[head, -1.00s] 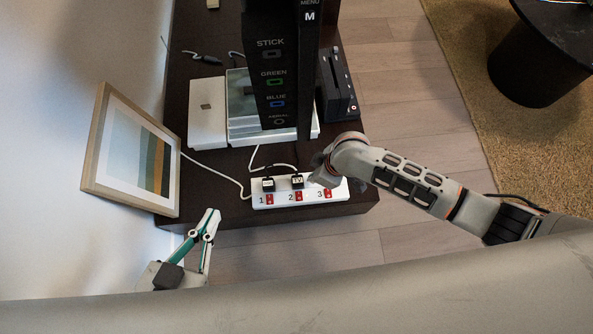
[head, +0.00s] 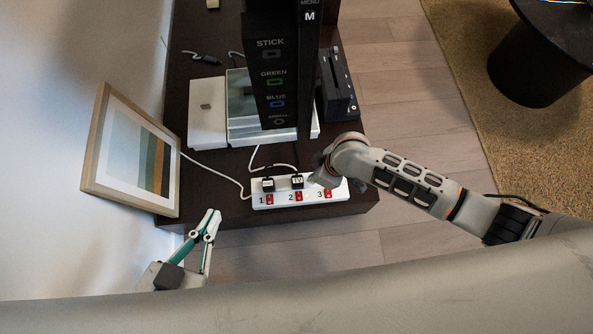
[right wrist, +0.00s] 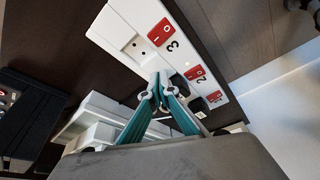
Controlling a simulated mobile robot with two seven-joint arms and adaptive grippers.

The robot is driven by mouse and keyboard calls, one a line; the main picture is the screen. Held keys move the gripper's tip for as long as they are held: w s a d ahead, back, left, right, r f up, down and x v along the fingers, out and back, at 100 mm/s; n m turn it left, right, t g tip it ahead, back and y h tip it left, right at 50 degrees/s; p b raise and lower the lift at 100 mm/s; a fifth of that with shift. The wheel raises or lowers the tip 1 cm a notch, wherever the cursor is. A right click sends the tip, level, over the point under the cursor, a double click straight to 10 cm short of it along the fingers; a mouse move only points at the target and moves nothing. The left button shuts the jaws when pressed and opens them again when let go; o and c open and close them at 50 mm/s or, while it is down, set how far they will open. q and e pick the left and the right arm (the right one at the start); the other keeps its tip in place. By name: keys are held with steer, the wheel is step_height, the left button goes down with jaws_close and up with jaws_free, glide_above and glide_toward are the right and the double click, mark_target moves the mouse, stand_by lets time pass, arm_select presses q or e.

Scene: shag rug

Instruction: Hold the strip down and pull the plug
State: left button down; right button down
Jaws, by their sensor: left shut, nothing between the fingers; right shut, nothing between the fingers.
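The white power strip (head: 282,199) lies near the cabinet's front edge, with red switches numbered 1 to 3. A black plug with a label too small to read (head: 268,184) sits in socket 1 and a black plug marked TV (head: 297,181) in socket 2. Socket 3 is empty in the right wrist view, on the strip (right wrist: 118,27). My right gripper (right wrist: 160,82) is shut and empty above the strip, with its tips beside the TV plug (right wrist: 181,86); contact is unclear. The head view hides its fingers. My left gripper (head: 210,220) is shut and empty, in front of the cabinet, left of the strip.
The dark cabinet (head: 230,215) also bears a white box (head: 207,125), a tall black panel (head: 272,60) and a black device (head: 338,85). A framed picture (head: 130,150) leans at the left. White cables run behind the strip.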

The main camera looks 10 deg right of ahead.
arm_select(q)
steer(key=shift+s+f, duration=0.25)
steer(key=shift+f, duration=0.25)
arm_select(e)
steer(key=shift+f, duration=0.65)
arm_select(q)
steer(key=shift+r, duration=0.1)
arm_select(e)
steer(key=shift+r, duration=0.1)
stand_by(0.4)
